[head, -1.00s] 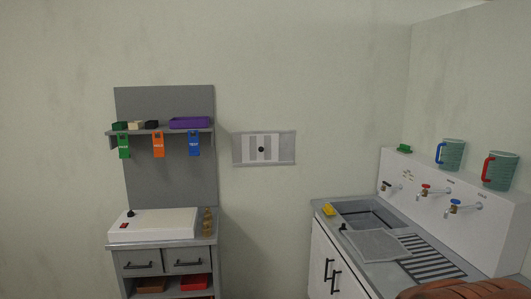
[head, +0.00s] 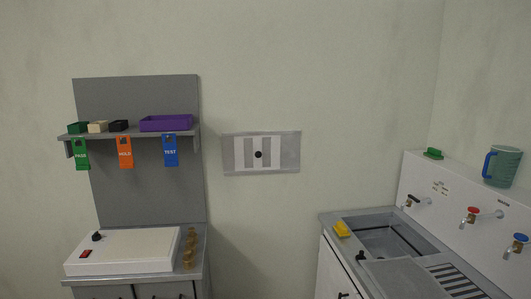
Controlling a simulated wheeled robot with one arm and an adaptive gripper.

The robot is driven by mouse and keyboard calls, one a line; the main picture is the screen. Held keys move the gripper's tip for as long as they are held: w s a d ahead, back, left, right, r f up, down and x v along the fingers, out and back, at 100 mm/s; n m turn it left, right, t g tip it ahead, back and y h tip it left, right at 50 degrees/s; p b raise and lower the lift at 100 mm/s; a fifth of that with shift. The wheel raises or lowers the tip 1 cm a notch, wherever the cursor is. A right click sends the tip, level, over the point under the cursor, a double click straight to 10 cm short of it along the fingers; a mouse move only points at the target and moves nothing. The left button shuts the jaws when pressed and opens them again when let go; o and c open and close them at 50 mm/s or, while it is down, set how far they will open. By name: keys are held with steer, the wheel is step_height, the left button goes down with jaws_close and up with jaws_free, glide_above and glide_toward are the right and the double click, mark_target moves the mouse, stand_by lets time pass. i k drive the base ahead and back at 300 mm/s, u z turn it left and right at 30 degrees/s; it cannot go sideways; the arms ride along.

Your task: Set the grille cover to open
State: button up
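The grille cover (head: 240,154) is a pale striped plate with a dark round knob (head: 258,155) near its middle. It sits in a grey wall frame (head: 290,153) between the shelf unit and the sink. Grey upright bands show between the pale ones; I cannot tell whether these are gaps or solid. The plate covers the left and middle of the frame, and a plain grey part shows at the right. My gripper is not in view.
At left stands a grey bench with a white box (head: 125,252) and a shelf (head: 135,133) with tags and trays. At right is a sink unit (head: 385,235) with taps, a yellow sponge (head: 342,229) and a blue-handled jug (head: 502,166). The wall around the grille is clear.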

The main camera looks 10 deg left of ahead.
mark_target(274, 138)
steer(key=u, duration=0.45)
steer(key=i, duration=0.75)
steer(key=u, duration=1.1)
steer(key=i, duration=0.3)
steer(key=u, duration=0.3)
